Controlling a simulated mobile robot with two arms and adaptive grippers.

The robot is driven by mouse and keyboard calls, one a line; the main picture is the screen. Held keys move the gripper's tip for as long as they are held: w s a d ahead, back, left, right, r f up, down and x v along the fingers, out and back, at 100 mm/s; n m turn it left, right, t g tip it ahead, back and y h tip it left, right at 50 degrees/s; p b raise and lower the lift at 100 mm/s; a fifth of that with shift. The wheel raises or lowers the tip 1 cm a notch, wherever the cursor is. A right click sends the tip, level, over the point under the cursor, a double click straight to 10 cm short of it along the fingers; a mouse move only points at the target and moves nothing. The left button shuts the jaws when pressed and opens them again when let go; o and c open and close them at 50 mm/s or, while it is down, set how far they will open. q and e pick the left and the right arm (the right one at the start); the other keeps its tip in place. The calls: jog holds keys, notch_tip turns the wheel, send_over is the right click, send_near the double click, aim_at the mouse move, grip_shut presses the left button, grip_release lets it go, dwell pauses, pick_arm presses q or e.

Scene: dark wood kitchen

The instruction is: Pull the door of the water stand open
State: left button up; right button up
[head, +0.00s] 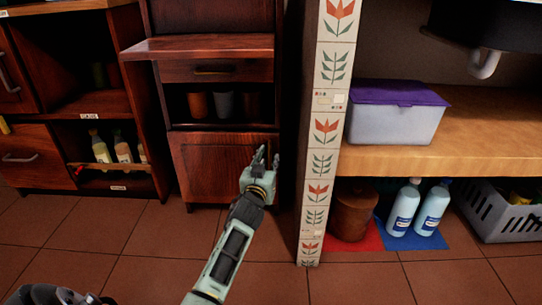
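The water stand (213,123) is a dark wood cabinet in the middle of the head view, with a drawer, an open shelf and a door (205,168) at the bottom. The door looks shut, flush with the front. My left gripper (268,158) is in front of the door's upper right part, near its right edge. Its fingertips point up and stand slightly apart, with nothing visible between them. It hides that part of the door, and no door handle shows. I cannot tell whether the fingers touch the door. My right gripper is not in view.
A tiled post (321,150) stands close to the right of my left gripper. Beyond it, a wooden counter (450,130) bears a purple-lidded box (393,120); bottles (403,208) and a grey basket (505,212) sit below. Shelves (70,110) stand left. The tiled floor (130,245) before the stand is clear.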

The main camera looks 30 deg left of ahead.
pick_arm(q)
jog(key=shift+w+a, duration=0.15)
jog(key=shift+w, duration=0.25)
jog(key=shift+s+r, duration=0.1)
grip_shut()
